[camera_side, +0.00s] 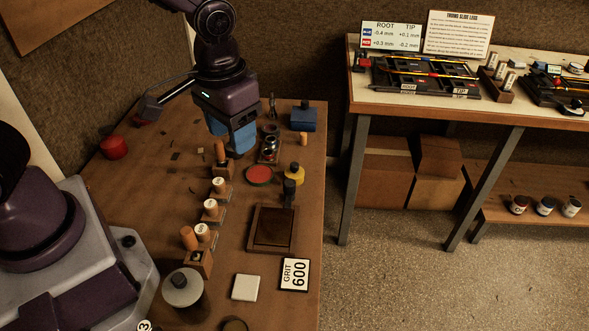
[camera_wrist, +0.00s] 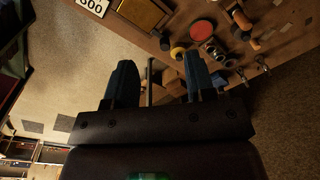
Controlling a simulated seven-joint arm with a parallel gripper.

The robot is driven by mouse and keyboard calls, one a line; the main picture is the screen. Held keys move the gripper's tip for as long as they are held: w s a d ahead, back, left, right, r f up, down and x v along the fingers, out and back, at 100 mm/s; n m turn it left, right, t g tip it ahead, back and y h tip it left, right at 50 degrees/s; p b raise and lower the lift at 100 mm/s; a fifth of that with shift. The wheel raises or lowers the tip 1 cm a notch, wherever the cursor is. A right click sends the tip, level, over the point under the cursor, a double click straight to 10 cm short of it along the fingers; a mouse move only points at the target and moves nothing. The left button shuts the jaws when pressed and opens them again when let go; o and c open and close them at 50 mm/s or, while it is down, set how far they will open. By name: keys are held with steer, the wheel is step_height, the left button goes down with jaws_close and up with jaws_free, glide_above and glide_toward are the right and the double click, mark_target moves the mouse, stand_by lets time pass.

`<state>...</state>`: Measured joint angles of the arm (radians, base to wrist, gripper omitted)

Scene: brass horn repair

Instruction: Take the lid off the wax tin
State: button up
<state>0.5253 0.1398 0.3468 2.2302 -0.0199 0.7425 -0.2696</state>
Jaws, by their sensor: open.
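No label marks the wax tin, so I cannot tell for certain which container it is. A round, flat tin with a red top (camera_side: 259,175) stands on the workbench; I cannot tell whether the red is a lid or contents. It also shows in the wrist view (camera_wrist: 203,32). A grey round container with a dark knob on top (camera_side: 181,288) stands at the near left of the bench. My gripper (camera_side: 229,145) is above the bench's far half, up and left of the red-topped tin. Its blue fingers are apart and empty in the wrist view (camera_wrist: 160,65).
Wooden-handled tools in blocks (camera_side: 211,211) stand in a row left of the red-topped tin. A yellow container (camera_side: 295,174) is right of it, with a framed brown tray (camera_side: 271,228) nearer. A "GRIT 600" card (camera_side: 294,274) lies near the bench's right edge.

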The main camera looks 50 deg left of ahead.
steer(key=w+f+n+y, duration=0.2)
steer(key=w+f+n, duration=0.1)
steer(key=w+f, duration=0.35)
steer(key=n+t, duration=0.3)
steer(key=n, duration=0.2)
glide_toward(295, 165)
steer(key=shift+y, duration=0.4)
steer(key=x, duration=0.4)
steer(key=shift+s+d+f, duration=0.1)
steer(key=shift+d+f, duration=0.1)
steer(key=shift+d, duration=0.05)
steer(key=shift+x, duration=2.65)
jaws_close()
